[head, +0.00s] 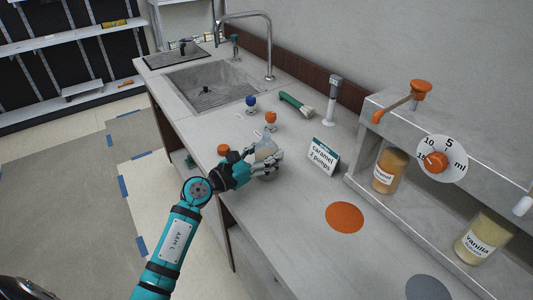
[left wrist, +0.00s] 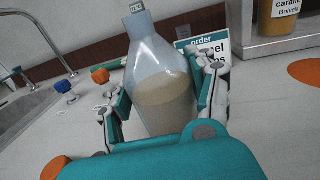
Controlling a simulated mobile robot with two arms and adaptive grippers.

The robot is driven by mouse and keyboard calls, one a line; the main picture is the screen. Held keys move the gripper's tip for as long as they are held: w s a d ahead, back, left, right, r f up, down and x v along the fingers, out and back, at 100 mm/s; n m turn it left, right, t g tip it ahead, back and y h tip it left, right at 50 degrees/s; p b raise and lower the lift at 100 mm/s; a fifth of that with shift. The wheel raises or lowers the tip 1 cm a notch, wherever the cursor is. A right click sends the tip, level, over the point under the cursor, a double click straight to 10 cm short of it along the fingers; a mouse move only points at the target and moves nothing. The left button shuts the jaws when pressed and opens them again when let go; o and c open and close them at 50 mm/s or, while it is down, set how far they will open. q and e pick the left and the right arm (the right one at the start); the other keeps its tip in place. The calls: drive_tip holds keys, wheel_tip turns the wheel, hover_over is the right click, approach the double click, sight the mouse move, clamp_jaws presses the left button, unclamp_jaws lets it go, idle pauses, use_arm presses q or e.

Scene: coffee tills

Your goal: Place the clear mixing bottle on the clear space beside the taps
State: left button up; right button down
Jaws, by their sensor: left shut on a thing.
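The clear mixing bottle (left wrist: 160,85), partly filled with a pale tan liquid, stands nearly upright between the fingers of my left gripper (left wrist: 160,105). In the head view the bottle (head: 266,149) is mostly covered by the left gripper (head: 262,160), which is shut on it over the front part of the counter. I cannot tell whether its base touches the counter. A blue-topped tap (head: 251,100) and an orange-topped tap (head: 271,117) stand behind it, near the sink; both also show left of the bottle in the left wrist view. My right gripper is not in view.
An order card (head: 323,156) reading caramel, 2 pumps stands right of the gripper. An orange knob (head: 223,149) is just left of it. A green-handled brush (head: 297,104) lies behind. The sink (head: 210,85) is at the back left. An orange disc (head: 345,217) marks open counter at the right.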

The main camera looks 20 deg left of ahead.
use_arm(q)
drive_tip(key=shift+f, duration=0.1)
drive_tip(key=o, duration=1.4)
drive_tip(key=shift+r, duration=0.3)
drive_tip(key=v, duration=0.3)
drive_tip(key=b+v, duration=0.1)
drive_tip(key=v, duration=0.3)
drive_tip(key=b+v, duration=0.1)
drive_tip(key=v, duration=0.3)
drive_tip(key=shift+s+a+f, duration=0.15)
drive_tip(key=shift+s+f, duration=0.05)
drive_tip(key=shift+f, duration=0.05)
drive_tip(key=shift+s+a+r, duration=0.1)
drive_tip(key=shift+s, duration=0.2)
